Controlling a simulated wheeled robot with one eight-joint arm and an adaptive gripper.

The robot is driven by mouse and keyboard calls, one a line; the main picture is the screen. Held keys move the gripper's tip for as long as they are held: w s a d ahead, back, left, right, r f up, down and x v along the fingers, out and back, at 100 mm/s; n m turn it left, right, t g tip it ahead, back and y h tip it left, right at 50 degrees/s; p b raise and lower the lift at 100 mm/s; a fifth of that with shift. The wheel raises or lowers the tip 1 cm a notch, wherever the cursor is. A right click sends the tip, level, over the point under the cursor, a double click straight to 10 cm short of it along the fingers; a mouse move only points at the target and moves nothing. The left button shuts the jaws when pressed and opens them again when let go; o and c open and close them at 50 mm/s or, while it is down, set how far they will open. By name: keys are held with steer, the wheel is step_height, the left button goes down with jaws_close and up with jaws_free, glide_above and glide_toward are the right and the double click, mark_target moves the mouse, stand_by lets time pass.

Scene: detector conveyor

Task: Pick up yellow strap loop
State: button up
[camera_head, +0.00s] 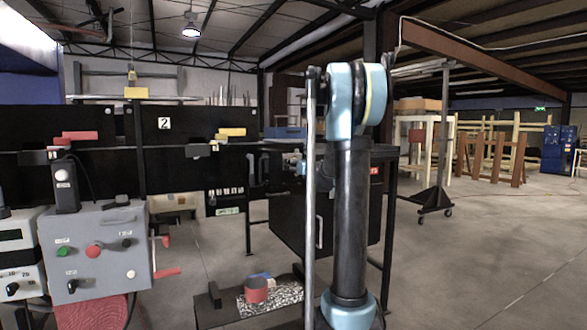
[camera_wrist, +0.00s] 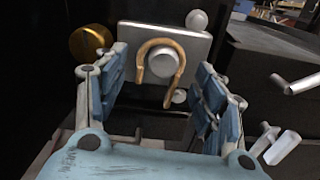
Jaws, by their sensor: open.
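The yellow strap loop (camera_wrist: 160,42) shows in the wrist view as a tan-yellow inverted U. It hangs around a round silver knob (camera_wrist: 161,64) on the front of a grey metal plate (camera_wrist: 195,48). My gripper (camera_wrist: 162,62) is open, with one blue finger to the left of the loop and one to the right. The loop lies between the fingers in the picture, farther out beyond them, and neither finger appears to touch it. In the head view my arm stands in front, and I cannot make out the loop there.
In the wrist view a brass cylinder (camera_wrist: 91,43) is left of the plate, and metal crank handles (camera_wrist: 297,84) are at the right. In the head view a grey control box (camera_head: 97,253) stands at left, with a red cup-like object (camera_head: 256,290) low in front.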

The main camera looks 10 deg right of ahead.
steer(key=shift+x, duration=0.75)
steer(key=c, duration=0.9)
steer(key=shift+r, duration=0.15)
